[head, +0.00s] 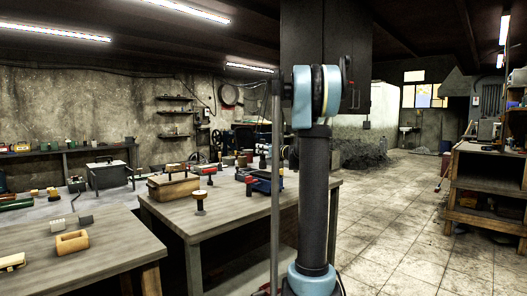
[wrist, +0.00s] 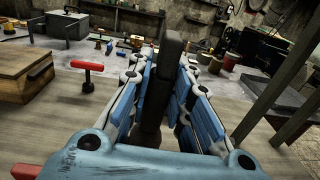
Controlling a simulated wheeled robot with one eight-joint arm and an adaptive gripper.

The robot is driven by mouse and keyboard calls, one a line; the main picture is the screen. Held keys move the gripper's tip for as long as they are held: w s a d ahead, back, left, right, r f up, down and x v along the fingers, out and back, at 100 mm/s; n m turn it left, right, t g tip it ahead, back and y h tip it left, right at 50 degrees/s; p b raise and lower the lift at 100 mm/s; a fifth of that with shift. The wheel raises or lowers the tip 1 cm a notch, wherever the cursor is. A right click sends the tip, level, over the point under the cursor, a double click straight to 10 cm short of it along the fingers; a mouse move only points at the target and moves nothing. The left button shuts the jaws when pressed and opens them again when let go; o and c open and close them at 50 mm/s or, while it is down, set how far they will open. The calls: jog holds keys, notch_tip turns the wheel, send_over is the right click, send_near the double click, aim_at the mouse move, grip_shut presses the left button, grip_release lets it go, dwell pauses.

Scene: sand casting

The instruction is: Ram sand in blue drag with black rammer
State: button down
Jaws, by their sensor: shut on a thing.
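In the wrist view my gripper (wrist: 172,100) has its blue-padded fingers shut on the black rammer (wrist: 169,58), a dark upright bar between them. The rammer's lower end is hidden by the fingers and the gripper body. In the head view a blue shape (head: 263,183) shows at the right part of the middle table, left of my arm. I cannot tell whether it is the blue drag or part of my gripper. I cannot make out the drag or its sand in the wrist view.
A wooden box (head: 173,187) and a red T-handled tool (wrist: 87,74) stand on the middle table, left of my gripper. A nearer table (head: 110,250) holds a small wooden block (head: 72,243). Tiled floor (head: 400,215) is open to the right.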

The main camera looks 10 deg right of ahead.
jog(key=shift+f, duration=0.95)
jog(key=shift+r, duration=1.45)
jog(key=v, duration=0.4)
jog(key=shift+w, duration=0.1)
jog(key=shift+f, duration=0.15)
